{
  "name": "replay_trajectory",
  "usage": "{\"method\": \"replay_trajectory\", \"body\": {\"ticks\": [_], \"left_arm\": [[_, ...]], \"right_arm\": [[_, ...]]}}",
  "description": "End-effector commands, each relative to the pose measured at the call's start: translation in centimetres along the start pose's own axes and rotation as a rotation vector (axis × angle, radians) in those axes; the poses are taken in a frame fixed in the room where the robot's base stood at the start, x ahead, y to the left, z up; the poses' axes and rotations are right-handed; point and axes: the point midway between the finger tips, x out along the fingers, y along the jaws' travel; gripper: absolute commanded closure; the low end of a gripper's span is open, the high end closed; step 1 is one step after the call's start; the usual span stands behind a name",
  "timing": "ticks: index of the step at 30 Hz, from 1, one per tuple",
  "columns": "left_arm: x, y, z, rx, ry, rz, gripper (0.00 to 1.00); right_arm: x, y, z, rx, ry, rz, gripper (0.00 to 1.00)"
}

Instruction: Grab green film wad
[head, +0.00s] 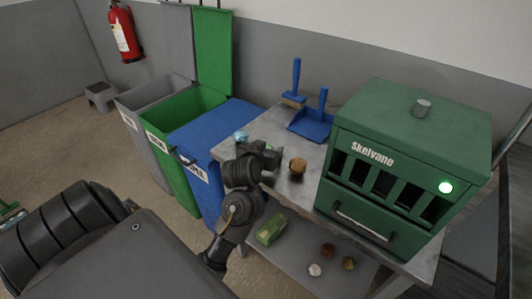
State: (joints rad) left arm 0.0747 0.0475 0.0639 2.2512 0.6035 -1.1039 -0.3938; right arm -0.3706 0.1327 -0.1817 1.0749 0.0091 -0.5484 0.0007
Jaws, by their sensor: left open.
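My left gripper (272,155) is open over the left end of the metal table (311,184). A small green patch (268,147) shows at its fingers; I cannot tell whether it is the green film wad or part of the gripper. A pale teal crumpled wad (241,136) lies just behind and left of the gripper, near the table's left edge, apart from the fingers. A brown crumpled ball (297,165) sits on the table to the right of the gripper. My right gripper is not in view.
A green Skelvane machine (412,160) fills the table's right side. A blue dustpan (312,124) and brush (295,85) stand behind. Blue (217,128), green (180,112) and grey bins stand left. The lower shelf holds a green box (271,230) and several small wads (327,250).

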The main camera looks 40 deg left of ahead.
Motion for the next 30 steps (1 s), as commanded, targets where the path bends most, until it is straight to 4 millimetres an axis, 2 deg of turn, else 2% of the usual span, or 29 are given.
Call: {"method": "replay_trajectory", "body": {"ticks": [7, 18, 30], "left_arm": [[0.06, -0.02, -0.02, 0.000, 0.000, 0.000, 0.29], [0.05, -0.02, 0.00, 0.000, 0.000, 0.000, 0.75], [0.03, -0.01, -0.06, 0.000, 0.000, 0.000, 0.76]], "right_arm": [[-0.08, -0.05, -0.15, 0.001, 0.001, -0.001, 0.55], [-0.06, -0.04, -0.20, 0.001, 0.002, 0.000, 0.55], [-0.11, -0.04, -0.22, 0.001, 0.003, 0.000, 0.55]]}}
